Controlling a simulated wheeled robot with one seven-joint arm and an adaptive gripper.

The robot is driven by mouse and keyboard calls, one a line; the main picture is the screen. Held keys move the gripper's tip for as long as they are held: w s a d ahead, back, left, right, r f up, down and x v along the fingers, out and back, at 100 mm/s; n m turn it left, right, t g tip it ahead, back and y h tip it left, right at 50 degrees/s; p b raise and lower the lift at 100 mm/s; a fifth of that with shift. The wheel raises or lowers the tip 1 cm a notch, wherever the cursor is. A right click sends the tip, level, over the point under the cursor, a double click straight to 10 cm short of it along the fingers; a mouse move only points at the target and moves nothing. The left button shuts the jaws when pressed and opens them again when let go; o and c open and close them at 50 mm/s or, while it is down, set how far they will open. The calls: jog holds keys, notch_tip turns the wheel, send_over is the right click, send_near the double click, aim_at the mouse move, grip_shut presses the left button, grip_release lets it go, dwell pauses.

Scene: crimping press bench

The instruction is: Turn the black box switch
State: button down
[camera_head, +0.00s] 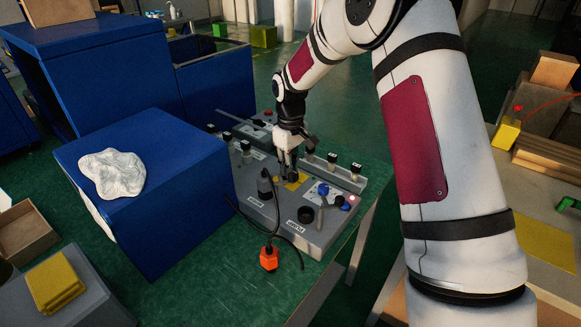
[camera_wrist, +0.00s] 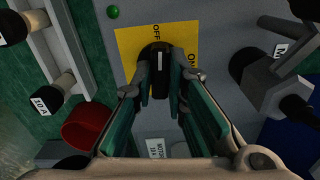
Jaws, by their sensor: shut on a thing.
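The black box switch (camera_wrist: 156,53) is a dark round knob with a white pointer line, in the middle of a yellow plate (camera_wrist: 127,45) marked OFF and ON. The pointer line is nearly upright in the wrist view, toward the OFF side. My gripper (camera_wrist: 161,88) is shut on the knob, a fingertip on each side. In the head view my gripper (camera_head: 287,172) reaches down to the grey panel box (camera_head: 300,236), next to the yellow plate (camera_head: 295,182). The knob is mostly hidden there by the fingers.
A black cable with an orange plug (camera_head: 269,258) hangs over the panel's front. Blue knobs (camera_head: 323,189) and a black round knob (camera_head: 306,215) sit close by. Black-topped posts (camera_head: 356,168) line the back rail. A blue box (camera_head: 150,195) with a white cloth (camera_head: 112,173) stands left.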

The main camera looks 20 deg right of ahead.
jog(key=shift+n, duration=0.5)
jog(key=c, duration=1.6)
grip_release()
jog(key=shift+r, duration=0.1)
notch_tip(320, 180, up, 12)
